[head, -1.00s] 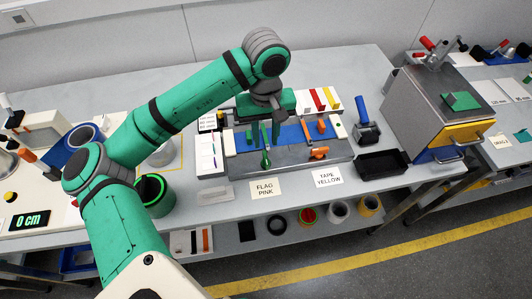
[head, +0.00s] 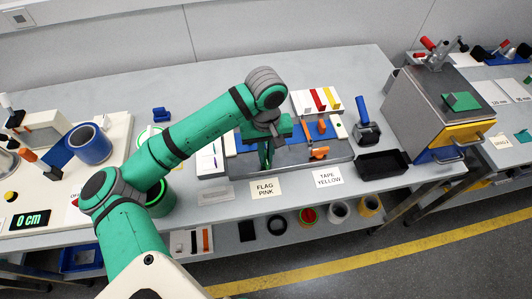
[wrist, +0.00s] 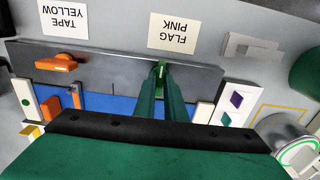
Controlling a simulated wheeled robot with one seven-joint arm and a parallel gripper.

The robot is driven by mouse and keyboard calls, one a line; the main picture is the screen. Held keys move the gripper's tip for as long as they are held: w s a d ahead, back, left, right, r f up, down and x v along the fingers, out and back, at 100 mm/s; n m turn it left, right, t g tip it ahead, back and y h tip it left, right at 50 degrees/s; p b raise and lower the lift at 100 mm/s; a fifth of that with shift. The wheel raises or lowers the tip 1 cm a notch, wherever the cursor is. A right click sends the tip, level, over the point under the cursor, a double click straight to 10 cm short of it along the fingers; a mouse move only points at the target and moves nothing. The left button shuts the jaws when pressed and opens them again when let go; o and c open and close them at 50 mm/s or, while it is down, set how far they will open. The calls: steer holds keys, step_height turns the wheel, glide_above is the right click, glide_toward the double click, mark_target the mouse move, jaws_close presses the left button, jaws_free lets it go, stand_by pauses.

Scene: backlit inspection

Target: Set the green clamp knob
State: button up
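The green clamp knob (wrist: 162,69) shows in the wrist view on the front face of the grey fixture (wrist: 115,59), between my fingertips. My gripper (wrist: 162,77) has its two green fingers close together around the knob, and looks shut on it. In the head view my gripper (head: 266,166) reaches down to the front left of the fixture (head: 291,158) and mostly hides the knob. The knob's exact turn angle cannot be read. An orange clamp knob (head: 319,153) sits farther right on the same front; it also shows in the wrist view (wrist: 56,62).
Cards reading FLAG PINK (head: 265,189) and TAPE YELLOW (head: 328,177) lie before the fixture. A black tray (head: 383,163) and a blue-handled tool (head: 364,120) stand to the right. A white panel (head: 210,158) is close on the left.

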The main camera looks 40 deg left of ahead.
jaws_close()
steer(key=m, duration=0.5)
steer(key=shift+m, duration=0.3)
steer(key=m, duration=0.9)
steer(key=shift+m, duration=1.7)
steer(key=shift+r, duration=0.1)
steer(key=o, duration=0.6)
jaws_free()
